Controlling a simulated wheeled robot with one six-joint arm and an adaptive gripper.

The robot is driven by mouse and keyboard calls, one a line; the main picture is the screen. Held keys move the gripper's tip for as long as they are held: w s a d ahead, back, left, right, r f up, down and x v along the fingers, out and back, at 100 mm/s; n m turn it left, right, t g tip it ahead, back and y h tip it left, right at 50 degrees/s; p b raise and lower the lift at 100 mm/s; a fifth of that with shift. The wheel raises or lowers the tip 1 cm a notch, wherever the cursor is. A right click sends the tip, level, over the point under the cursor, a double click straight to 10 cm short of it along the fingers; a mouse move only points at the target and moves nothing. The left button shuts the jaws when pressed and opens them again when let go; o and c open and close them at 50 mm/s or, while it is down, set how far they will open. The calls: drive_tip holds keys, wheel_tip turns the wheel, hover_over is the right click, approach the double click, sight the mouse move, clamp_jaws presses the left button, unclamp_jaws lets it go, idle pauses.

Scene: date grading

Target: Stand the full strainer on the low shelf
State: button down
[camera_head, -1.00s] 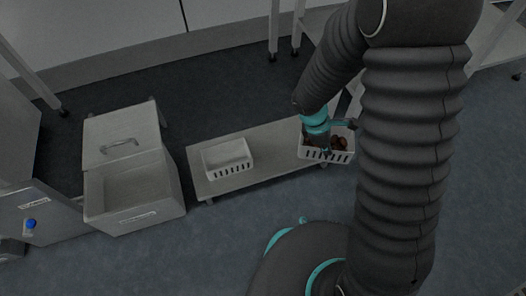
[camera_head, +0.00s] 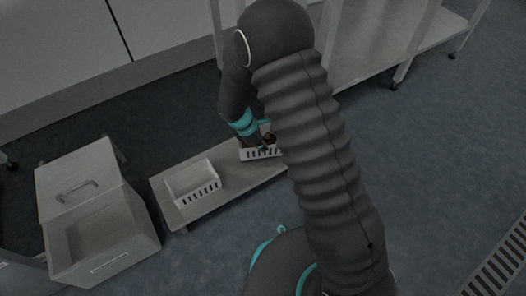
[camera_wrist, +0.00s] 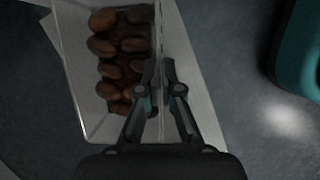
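The full strainer (camera_head: 262,154) is a white slotted basket holding several brown dates (camera_wrist: 118,45). In the head view it is over the right part of the low shelf (camera_head: 225,196), a pale low board. It looks level; I cannot tell whether its base touches the board. My gripper (camera_wrist: 163,75) has one finger on each side of the strainer's right wall in the wrist view and looks closed on it. In the head view my gripper (camera_head: 261,145) is at the strainer, and my arm hides the shelf's right end.
An empty white slotted basket (camera_head: 193,182) stands on the shelf to the left, with a gap between the two. A grey bin (camera_head: 102,238) with a handled lid stands left of the shelf. A tall rack (camera_head: 390,50) is at the upper right. Floor in front is open.

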sight(262, 157)
drive_tip(key=shift+f+b, duration=0.3)
drive_tip(key=shift+f, duration=1.55)
drive_tip(key=shift+f, duration=0.2)
drive_tip(key=c, duration=1.3)
unclamp_jaws()
drive_tip(key=shift+r, duration=0.1)
drive_tip(key=p+v, duration=0.2)
drive_tip(key=v, duration=1)
drive_tip(key=shift+r, duration=0.1)
